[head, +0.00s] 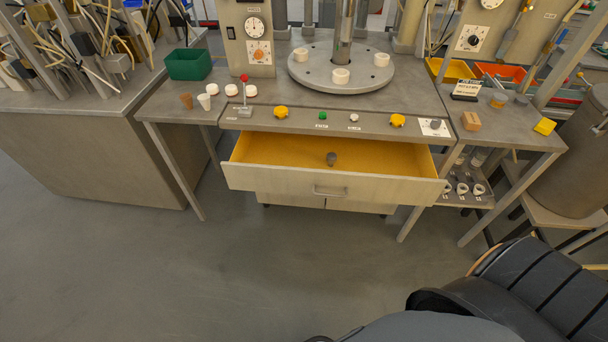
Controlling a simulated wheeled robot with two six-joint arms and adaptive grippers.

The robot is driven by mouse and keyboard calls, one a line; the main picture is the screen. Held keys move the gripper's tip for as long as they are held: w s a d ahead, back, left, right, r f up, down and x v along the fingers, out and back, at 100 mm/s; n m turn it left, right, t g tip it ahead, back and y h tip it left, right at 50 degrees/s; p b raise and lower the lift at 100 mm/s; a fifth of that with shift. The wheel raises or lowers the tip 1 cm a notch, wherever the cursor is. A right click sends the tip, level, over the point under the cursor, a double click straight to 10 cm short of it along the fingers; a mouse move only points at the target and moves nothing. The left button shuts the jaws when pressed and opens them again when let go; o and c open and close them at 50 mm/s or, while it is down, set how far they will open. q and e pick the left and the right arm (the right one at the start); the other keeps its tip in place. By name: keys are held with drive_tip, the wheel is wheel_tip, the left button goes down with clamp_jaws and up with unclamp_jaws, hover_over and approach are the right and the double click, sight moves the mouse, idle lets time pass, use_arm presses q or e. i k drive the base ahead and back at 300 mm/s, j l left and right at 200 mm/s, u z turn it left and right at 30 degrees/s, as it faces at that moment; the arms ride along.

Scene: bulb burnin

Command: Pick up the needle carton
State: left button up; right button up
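No label marks any object as the needle carton, so I cannot tell for sure which it is. Two small boxes at the right of the workbench could fit: a tan block-like box (471,121) and a yellow box (544,126) near the bench's right front edge. Both rest on the bench top, apart from each other. Neither of my grippers is in view.
A round plate (310,76) carries white pieces. The floor in front is clear.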

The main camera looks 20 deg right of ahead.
sight(470, 120)
drive_tip(key=z, duration=2)
